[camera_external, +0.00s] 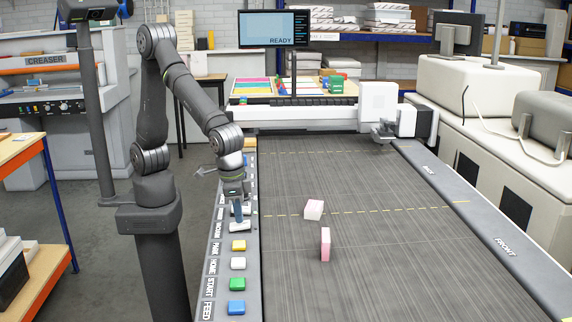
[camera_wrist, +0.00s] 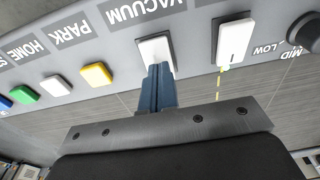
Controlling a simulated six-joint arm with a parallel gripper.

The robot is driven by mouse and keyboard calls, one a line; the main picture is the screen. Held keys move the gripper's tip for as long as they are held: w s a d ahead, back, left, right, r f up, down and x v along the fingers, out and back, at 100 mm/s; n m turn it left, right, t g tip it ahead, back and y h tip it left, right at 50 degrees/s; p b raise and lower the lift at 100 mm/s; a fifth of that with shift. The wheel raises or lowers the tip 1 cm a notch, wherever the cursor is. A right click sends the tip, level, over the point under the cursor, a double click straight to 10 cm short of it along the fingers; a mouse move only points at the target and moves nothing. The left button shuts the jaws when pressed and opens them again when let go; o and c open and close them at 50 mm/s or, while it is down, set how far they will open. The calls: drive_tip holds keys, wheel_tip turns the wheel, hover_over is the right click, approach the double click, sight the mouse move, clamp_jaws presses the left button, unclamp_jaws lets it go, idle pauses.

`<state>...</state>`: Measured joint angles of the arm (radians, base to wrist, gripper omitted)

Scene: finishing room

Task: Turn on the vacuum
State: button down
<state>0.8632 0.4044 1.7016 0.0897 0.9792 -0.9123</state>
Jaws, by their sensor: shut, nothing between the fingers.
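The vacuum switch (camera_wrist: 154,48) is a white rocker below the VACUUM label (camera_wrist: 142,10) on the grey control strip, seen in the wrist view. My gripper (camera_wrist: 158,72) is shut and empty, with its blue fingertips over the switch's lower edge. I cannot tell whether they touch or press it, and they hide part of it.
Yellow (camera_external: 238,245), white (camera_external: 238,263), green (camera_external: 237,284) and blue (camera_external: 236,307) buttons line the strip. Another white rocker (camera_wrist: 235,40) and a dark dial (camera_wrist: 306,32) lie to the right in the wrist view.

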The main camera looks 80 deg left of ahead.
sight(236, 224)
wheel_tip(236, 224, up, 13)
drive_tip(key=s, duration=0.2)
drive_tip(key=shift+r, duration=0.2)
drive_tip(key=shift+w+r+t, duration=0.1)
drive_tip(key=shift+w+t, duration=0.3)
drive_tip(key=shift+w, duration=0.2)
drive_tip(key=f, duration=0.4)
drive_tip(key=w+f, duration=0.1)
drive_tip(key=f, duration=0.4)
drive_tip(key=w+f, duration=0.1)
drive_tip(key=f, duration=0.4)
drive_tip(key=shift+w, duration=0.1)
